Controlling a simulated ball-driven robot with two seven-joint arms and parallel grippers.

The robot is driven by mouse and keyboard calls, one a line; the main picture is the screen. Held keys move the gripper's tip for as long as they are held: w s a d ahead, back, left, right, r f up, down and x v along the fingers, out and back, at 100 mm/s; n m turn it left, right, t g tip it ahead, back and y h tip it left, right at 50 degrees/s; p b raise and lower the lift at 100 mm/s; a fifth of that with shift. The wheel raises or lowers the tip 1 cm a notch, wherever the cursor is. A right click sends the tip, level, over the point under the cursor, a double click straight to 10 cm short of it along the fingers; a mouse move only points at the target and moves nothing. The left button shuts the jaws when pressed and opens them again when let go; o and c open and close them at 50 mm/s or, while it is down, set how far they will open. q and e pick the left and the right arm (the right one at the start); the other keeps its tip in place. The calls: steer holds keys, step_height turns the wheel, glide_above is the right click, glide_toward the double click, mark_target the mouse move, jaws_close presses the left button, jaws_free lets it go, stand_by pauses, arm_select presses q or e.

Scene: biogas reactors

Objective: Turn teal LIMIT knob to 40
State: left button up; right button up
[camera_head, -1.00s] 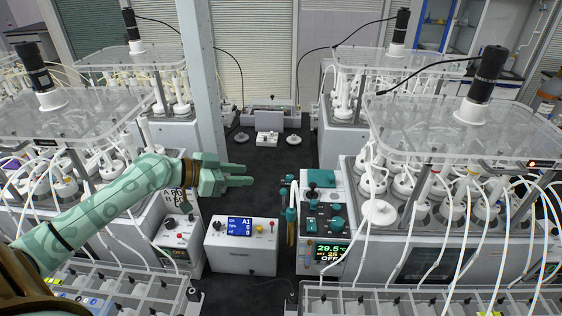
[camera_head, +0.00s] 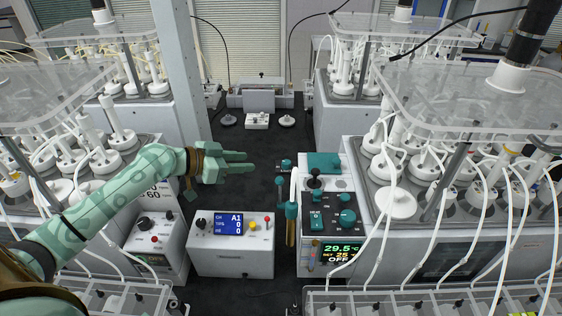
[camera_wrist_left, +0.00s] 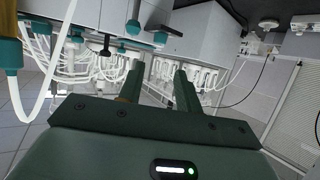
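The heater control panel (camera_head: 325,215) right of centre in the head view carries several teal knobs. One teal knob (camera_head: 348,216) is at its right, with a smaller one (camera_head: 345,198) above it and another (camera_head: 316,223) to the left by a HEAT label. I cannot read which is marked LIMIT. The display (camera_head: 340,252) shows 29.5 and OFF. My left gripper (camera_head: 250,162) is open and empty, left of the panel and apart from it. Its two fingers (camera_wrist_left: 160,90) stand apart in the left wrist view. My right gripper is not in view.
A white box with a blue screen (camera_head: 232,245) stands below my left gripper. Teal-fitted tubes (camera_head: 290,210) rise at the panel's left edge. Reactor racks with white tubing stand on both sides. The dark bench (camera_head: 255,135) between is mostly clear.

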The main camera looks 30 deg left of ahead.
mark_target(286, 162)
arm_select(q)
steer(key=x, duration=1.3)
steer(key=shift+s+p, duration=0.1)
steer(key=shift+p, duration=0.2)
steer(key=c, duration=0.7)
steer(key=n+y+p, duration=0.1)
steer(key=p, duration=0.2)
steer(key=n+t+y+p, duration=0.1)
steer(key=y+p, duration=0.1)
steer(key=p, duration=0.1)
steer(key=shift+s+d+r+n, duration=0.15)
steer(key=shift+r+n, duration=0.1)
steer(key=shift+n, duration=0.15)
steer(key=shift+f+p, duration=0.1)
steer(key=shift+p, duration=0.2)
steer(key=shift+f+t, duration=0.15)
steer(key=shift+t, duration=0.25)
